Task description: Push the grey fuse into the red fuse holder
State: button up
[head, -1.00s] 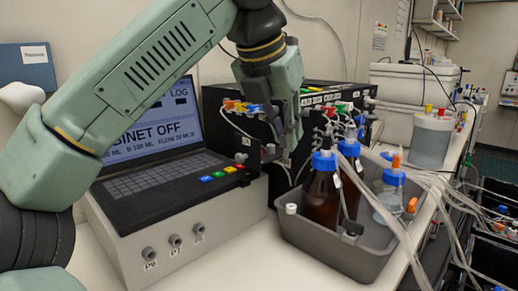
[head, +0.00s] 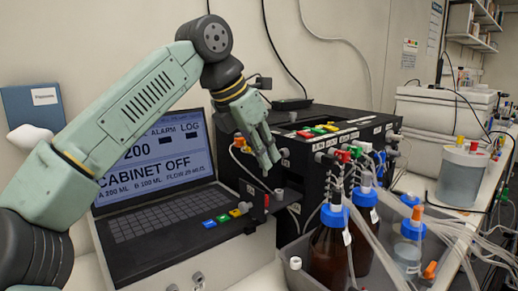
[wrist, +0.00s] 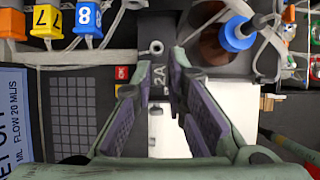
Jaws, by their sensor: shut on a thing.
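My gripper (head: 267,160) hangs in front of the black box, above the right edge of the laptop console. In the wrist view its fingers (wrist: 163,80) close on a small dark grey piece marked 2A, the grey fuse (wrist: 158,82). The fuse cannot be made out in the head view. A small red spot (head: 267,200), possibly the red fuse holder, shows below the fingertips at the box's lower front, beside a grey knob (head: 279,194). The gripper is apart from it. I cannot clearly pick out the holder in the wrist view.
The laptop console (head: 150,222) stands to the left. The black box (head: 330,128) has coloured connectors and tubes. Brown bottles (head: 327,255) with blue caps stand in a grey tray (head: 296,250) at the right. Loose tubes run across the right side.

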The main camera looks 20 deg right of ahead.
jog(key=shift+w, duration=0.25)
jog(key=b, duration=0.5)
send_over(267, 199)
jog(key=a, duration=0.1)
jog(key=f, duration=0.4)
jog(key=shift+w+f, duration=0.25)
jog(key=shift+f, duration=0.15)
jog(key=shift+r, duration=0.3)
jog(key=shift+p, duration=0.45)
jog(key=shift+f, duration=1.05)
dwell(0.8)
jog(key=shift+o, duration=0.2)
jog(key=shift+s+a+f+b, duration=0.15)
jog(key=shift+f+b, duration=0.15)
jog(key=shift+f, duration=0.75)
dwell(0.7)
jog(key=o, duration=0.8)
jog(key=shift+o, duration=0.2)
